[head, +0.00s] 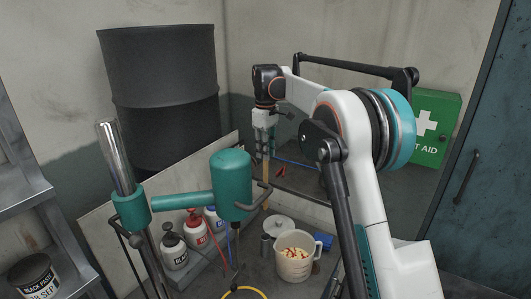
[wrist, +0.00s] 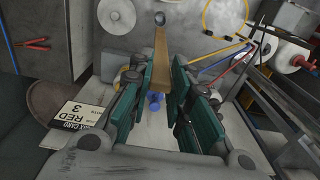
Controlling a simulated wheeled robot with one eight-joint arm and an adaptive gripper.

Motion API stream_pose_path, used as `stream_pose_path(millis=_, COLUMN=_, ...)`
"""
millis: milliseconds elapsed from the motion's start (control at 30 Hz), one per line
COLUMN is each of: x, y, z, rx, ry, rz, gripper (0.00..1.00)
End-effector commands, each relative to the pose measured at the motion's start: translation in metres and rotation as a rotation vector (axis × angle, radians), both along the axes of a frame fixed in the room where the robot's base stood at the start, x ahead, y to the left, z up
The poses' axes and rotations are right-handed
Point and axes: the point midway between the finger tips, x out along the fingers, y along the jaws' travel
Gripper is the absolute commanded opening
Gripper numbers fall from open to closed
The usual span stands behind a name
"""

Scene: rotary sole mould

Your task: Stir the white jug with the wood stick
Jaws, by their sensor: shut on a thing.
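The white jug (head: 292,268) stands upright on the bench in the head view, with pale contents dotted red and yellow. My gripper (head: 264,138) hangs above and behind it, to its left in the picture. It is shut on the wood stick (head: 266,172), which points down, its lower end apart from the jug. In the wrist view the wood stick (wrist: 161,62) runs out between the green fingers of my gripper (wrist: 166,75). I cannot make out the jug for sure in the wrist view.
A grey lid (head: 278,225) and a small metal cylinder (head: 266,246) stand beside the jug. A green mixer head (head: 231,185) hangs to the left, near several bottles (head: 174,249).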

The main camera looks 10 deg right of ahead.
Motion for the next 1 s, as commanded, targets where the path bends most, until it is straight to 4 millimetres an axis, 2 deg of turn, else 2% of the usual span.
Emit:
stream_pose_path(millis=100, x=0.0, y=0.0, z=0.014, rx=0.0, ry=0.0, rz=0.0, gripper=0.0)
stream_pose_path(millis=700, x=0.0, y=0.0, z=0.067, rx=0.0, ry=0.0, rz=0.0, gripper=0.0)
stream_pose_path(millis=1000, x=0.0, y=0.0, z=0.072, rx=0.0, ry=0.0, rz=0.0, gripper=0.0)
